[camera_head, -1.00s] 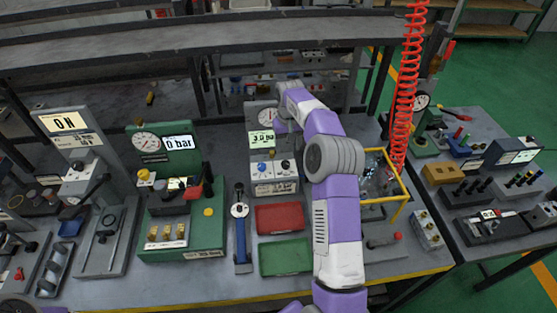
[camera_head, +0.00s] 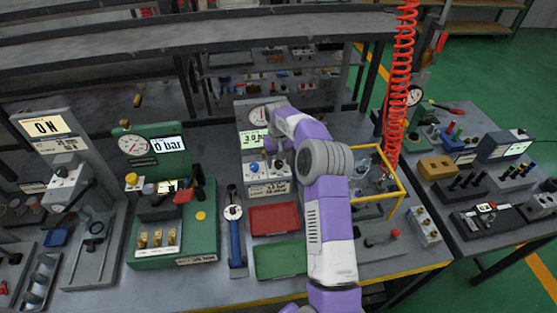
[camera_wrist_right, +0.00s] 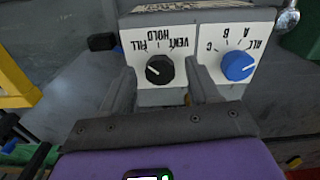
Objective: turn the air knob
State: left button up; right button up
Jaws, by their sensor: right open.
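The valve box (camera_head: 266,188) stands at the middle of the bench, with a gauge and a 3.0 bar display behind it. Its front carries a black knob (camera_wrist_right: 160,69) with FILL, HOLD and VENT labels, and a blue knob (camera_wrist_right: 238,66) with ALL, A, B and C labels. None of the legible labels says "air". My right gripper (camera_head: 277,158) is down at the box. In the right wrist view its fingers (camera_wrist_right: 161,78) are open, one on each side of the black knob; I cannot tell if they touch it. My left gripper is out of view.
A red tray (camera_head: 273,219) and a green tray (camera_head: 280,260) lie in front of the box. A blue-handled tool (camera_head: 236,235) and a green station (camera_head: 175,240) are to the left. A yellow frame (camera_head: 398,183) and a coiled red hose (camera_head: 399,95) are to the right.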

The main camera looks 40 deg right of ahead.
jog(key=c, duration=1)
jog(key=shift+c, duration=0.2)
jog(key=m+p, duration=0.1)
jog(key=m, duration=0.2)
jog(key=shift+r+m+p, duration=0.15)
jog(key=shift+m+p, duration=0.15)
jog(key=shift+p, duration=0.1)
jog(key=m+p, duration=0.1)
jog(key=m, duration=0.3)
jog(key=shift+m, duration=0.4)
jog(key=shift+m+p, duration=0.3)
jog(key=shift+d, duration=0.1)
jog(key=o, duration=1)
jog(key=shift+o, duration=0.2)
